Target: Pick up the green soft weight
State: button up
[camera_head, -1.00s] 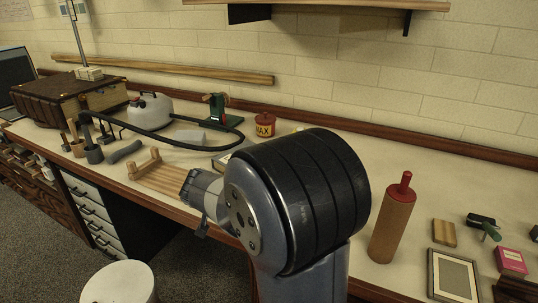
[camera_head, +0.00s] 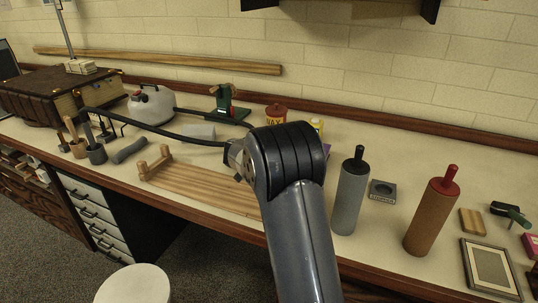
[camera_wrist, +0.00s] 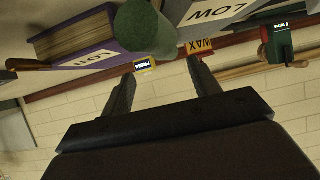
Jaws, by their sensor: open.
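A dark green cylinder with a rounded end (camera_wrist: 145,28), which looks like the green soft weight, shows at the top of the wrist view. It is hidden in the head view, where my arm covers that part of the bench. My gripper (camera_wrist: 160,68) is open, with its two dark fingers apart and nothing between them. The green cylinder is beyond the fingertips, roughly in line with the gap. Whether the fingers touch it cannot be told, but they look apart from it.
In the wrist view, a purple book (camera_wrist: 75,45) and a grey block marked LOW (camera_wrist: 215,20) flank the cylinder. In the head view, a grey roller (camera_head: 349,195), a red-handled roller (camera_head: 431,217) and a slatted wooden rack (camera_head: 200,185) stand nearby.

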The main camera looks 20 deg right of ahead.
jog(key=shift+a+f+p+x, duration=0.1)
jog(key=shift+a+p+x, duration=0.2)
jog(key=shift+x, duration=0.95)
jog(key=shift+a+f+p+x, duration=0.1)
jog(key=shift+p+x, duration=0.3)
jog(key=shift+x, duration=0.9)
jog(key=shift+w, duration=0.15)
grip_shut()
jog(key=shift+r, duration=0.2)
